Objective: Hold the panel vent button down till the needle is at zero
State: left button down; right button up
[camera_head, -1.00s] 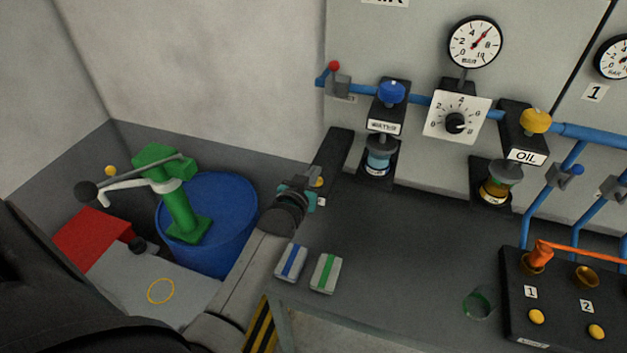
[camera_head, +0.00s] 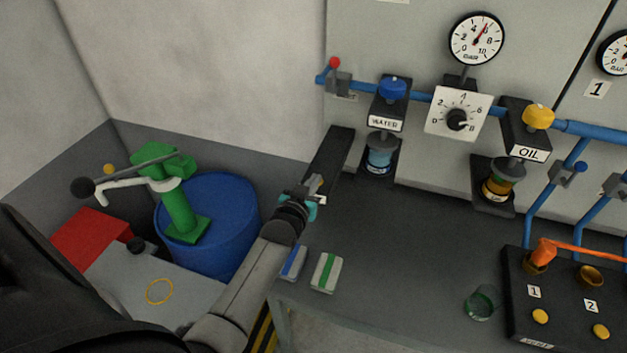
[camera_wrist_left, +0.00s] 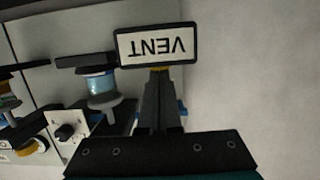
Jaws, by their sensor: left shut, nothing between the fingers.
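My left gripper (camera_head: 317,188) is shut and empty at the lower end of a dark bracket (camera_head: 336,152) left of the water unit. The yellow vent button (camera_wrist_left: 160,69) shows only as a sliver in the left wrist view, right at my fingertips (camera_wrist_left: 160,78) and under the VENT label (camera_wrist_left: 156,46), which reads upside down. I cannot tell whether the fingertips touch or press it. The pressure gauge (camera_head: 477,39) on the wall panel has its red needle pointing up and right, near 6 bar. My right gripper is not in view.
The panel carries a dial (camera_head: 457,113), a water unit (camera_head: 386,122), an oil unit (camera_head: 527,153) and a red-tipped valve lever (camera_head: 334,63). The bench holds two small blocks, a green glass (camera_head: 482,303) and a black box (camera_head: 512,290) with yellow buttons. A blue drum (camera_head: 225,225) stands left.

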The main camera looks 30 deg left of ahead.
pick_arm(q)
jog(key=shift+s+d+f, duration=0.2)
jog(key=shift+s+f, duration=0.05)
jog(key=shift+f, duration=0.4)
dwell(2.8)
jog(key=shift+w+r+p, duration=0.1)
jog(key=shift+r+p, duration=0.4)
jog(key=shift+r, duration=0.05)
notch_tip(320, 180, up, 4)
jog(key=p, duration=0.2)
jog(key=shift+w+a+f+p, duration=0.1)
jog(key=shift+p, duration=0.25)
jog(key=v, duration=1)
jog(key=shift+r, duration=0.3)
